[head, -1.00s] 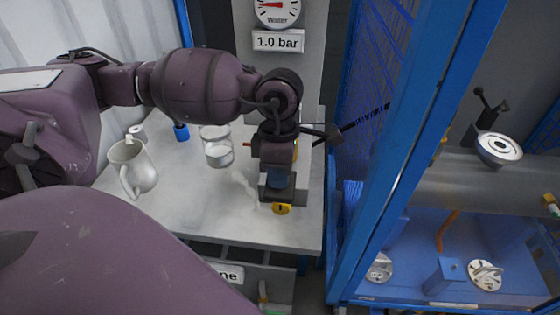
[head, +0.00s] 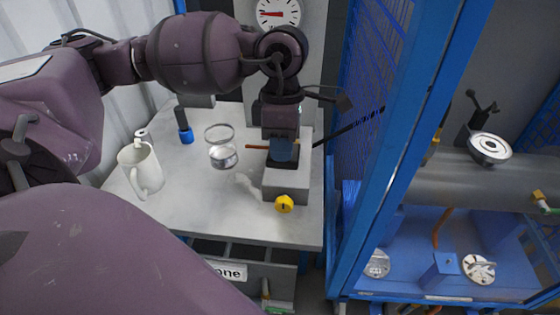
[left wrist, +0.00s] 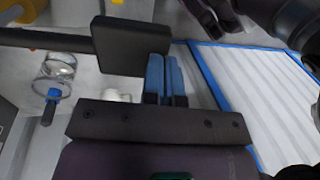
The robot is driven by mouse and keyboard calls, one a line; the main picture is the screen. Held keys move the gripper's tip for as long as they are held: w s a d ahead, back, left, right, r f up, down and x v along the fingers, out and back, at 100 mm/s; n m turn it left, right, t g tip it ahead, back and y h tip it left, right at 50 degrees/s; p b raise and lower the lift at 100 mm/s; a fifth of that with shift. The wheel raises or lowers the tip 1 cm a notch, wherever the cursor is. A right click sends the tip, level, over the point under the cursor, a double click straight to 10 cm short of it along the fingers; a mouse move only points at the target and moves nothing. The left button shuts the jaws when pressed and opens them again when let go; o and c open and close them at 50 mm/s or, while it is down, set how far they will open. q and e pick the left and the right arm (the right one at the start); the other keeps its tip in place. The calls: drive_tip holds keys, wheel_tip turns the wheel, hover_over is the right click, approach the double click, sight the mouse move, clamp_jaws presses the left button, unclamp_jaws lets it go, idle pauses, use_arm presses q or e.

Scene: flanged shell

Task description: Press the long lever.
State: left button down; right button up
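A long thin black lever (head: 350,126) slants up to the right from behind my left gripper (head: 283,158), past the table's right edge. Its inner end is hidden by the gripper. The gripper points down just above or behind a grey block (head: 288,184) with a yellow knob (head: 284,204) on its front; I cannot tell whether they touch. In the left wrist view the blue fingertips (left wrist: 166,80) lie close together with nothing visible between them. A black rod with a square end (left wrist: 131,45) crosses there; I cannot tell if it is the lever. My right gripper is not in view.
A thin orange rod (head: 257,147) shows beside the gripper. A blue frame (head: 405,150) borders the right. A gauge (head: 278,12) is behind.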

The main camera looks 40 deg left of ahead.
use_arm(q)
drive_tip(key=shift+s+d+r, duration=0.1)
drive_tip(key=shift+s+r, duration=0.1)
drive_tip(key=shift+r, duration=0.95)
drive_tip(key=shift+s+d+r, duration=0.1)
drive_tip(key=shift+s+r, duration=0.1)
drive_tip(key=shift+r, duration=0.95)
